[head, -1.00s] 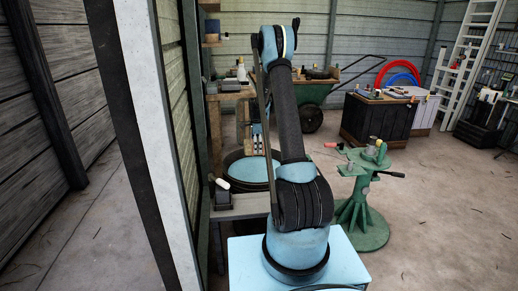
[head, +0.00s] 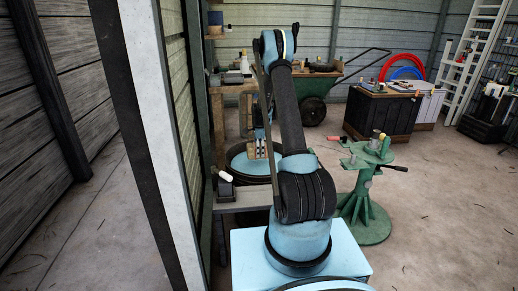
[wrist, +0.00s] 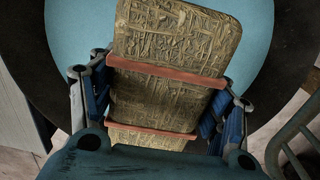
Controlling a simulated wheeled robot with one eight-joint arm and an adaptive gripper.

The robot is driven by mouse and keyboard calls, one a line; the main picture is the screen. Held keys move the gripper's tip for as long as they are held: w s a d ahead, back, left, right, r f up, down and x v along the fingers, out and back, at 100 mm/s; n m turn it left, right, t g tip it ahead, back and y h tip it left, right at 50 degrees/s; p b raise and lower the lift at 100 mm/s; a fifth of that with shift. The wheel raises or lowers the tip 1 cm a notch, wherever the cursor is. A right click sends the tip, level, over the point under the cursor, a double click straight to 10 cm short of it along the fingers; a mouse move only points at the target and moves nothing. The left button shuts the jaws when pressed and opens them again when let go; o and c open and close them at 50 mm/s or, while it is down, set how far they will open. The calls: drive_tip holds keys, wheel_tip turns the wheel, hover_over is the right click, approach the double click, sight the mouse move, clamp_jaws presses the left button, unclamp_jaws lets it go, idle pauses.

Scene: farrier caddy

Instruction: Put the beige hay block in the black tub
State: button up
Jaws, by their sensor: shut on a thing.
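The beige hay block (wrist: 175,35) fills the middle of the wrist view, with two reddish bands across it. My gripper (wrist: 158,98) is shut on it, with a blue finger on each side. In the head view, my gripper (head: 262,137) hangs down with the block (head: 263,152) beneath it, partly hidden by the gripper. The black tub (head: 232,172) stands on the floor with a light-blue inside. The block shows against the tub's inside in both views; I cannot tell how high it is above the bottom. My arm hides the tub's right side.
A bench (head: 240,198) with a small tool stands in front of the tub. A green stand (head: 368,205) is to the right. A wheelbarrow (head: 316,88) and a dark chest (head: 380,116) are behind. Open floor lies at the right.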

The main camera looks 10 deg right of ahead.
drive_tip(key=shift+f, duration=3.9)
drive_tip(key=shift+f, duration=0.45)
drive_tip(key=o, duration=1.8)
drive_tip(key=shift+r, duration=0.15)
wheel_tip(320, 180, up, 12)
drive_tip(key=shift+f, duration=0.15)
